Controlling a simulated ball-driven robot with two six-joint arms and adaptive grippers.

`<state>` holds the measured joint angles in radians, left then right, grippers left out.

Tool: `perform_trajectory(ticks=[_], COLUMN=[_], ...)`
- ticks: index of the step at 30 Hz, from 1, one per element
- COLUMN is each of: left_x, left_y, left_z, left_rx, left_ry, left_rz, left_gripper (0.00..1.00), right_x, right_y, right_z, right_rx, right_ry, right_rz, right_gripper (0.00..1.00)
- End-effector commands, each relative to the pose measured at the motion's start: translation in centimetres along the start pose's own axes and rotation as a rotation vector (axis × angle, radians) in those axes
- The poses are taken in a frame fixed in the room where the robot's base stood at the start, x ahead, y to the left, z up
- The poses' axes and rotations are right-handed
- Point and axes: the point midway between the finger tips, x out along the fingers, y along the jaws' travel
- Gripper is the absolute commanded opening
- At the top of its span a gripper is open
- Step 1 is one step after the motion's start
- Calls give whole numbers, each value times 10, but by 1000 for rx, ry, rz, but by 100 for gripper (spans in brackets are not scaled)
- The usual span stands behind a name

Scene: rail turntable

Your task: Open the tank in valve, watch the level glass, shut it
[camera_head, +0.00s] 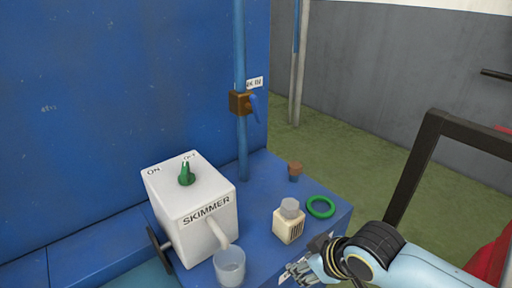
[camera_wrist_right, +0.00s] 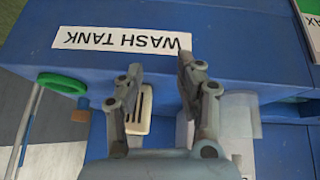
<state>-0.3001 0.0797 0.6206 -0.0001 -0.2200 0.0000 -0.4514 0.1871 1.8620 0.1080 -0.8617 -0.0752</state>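The valve (camera_head: 239,103) is a brown body on a vertical blue pipe (camera_head: 241,140), with a blue lever (camera_head: 255,107) at its right, slanting down. A small white label (camera_head: 255,82) beside it is too small to read surely. I cannot identify a level glass. My right gripper (camera_head: 303,266) is at the lower right of the head view, well below and right of the valve. In the right wrist view my right gripper (camera_wrist_right: 158,68) is open, its fingers apart with nothing gripped. My left gripper is not in view.
A white SKIMMER box (camera_head: 188,215) with a green knob (camera_head: 186,173) stands on the blue bench (camera_head: 262,175). A WASH TANK label (camera_wrist_right: 122,39) shows in the wrist view.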

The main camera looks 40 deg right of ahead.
Motion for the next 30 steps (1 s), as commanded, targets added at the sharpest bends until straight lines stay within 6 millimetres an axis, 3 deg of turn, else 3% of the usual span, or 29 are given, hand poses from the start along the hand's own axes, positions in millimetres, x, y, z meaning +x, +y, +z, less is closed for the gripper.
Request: perform_trajectory(ticks=[1,6,9,15,24,30], left_x=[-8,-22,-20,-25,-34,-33], left_y=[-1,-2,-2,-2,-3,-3], left_z=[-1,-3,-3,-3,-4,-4], left_rx=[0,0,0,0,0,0], left_ry=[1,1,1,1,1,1], left_rz=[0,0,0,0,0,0], left_gripper=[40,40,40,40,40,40], right_x=[-19,-70,-60,-63,-105,-121], right_y=[0,-2,7,28,90,111], right_z=[-18,-64,-86,-140,-229,-250], right_rx=[-9,-39,-65,-108,-151,-153], right_ry=[22,90,200,443,895,1022], right_rz=[-3,-15,-17,-5,98,148], right_gripper=[36,36,36,36,36,36])
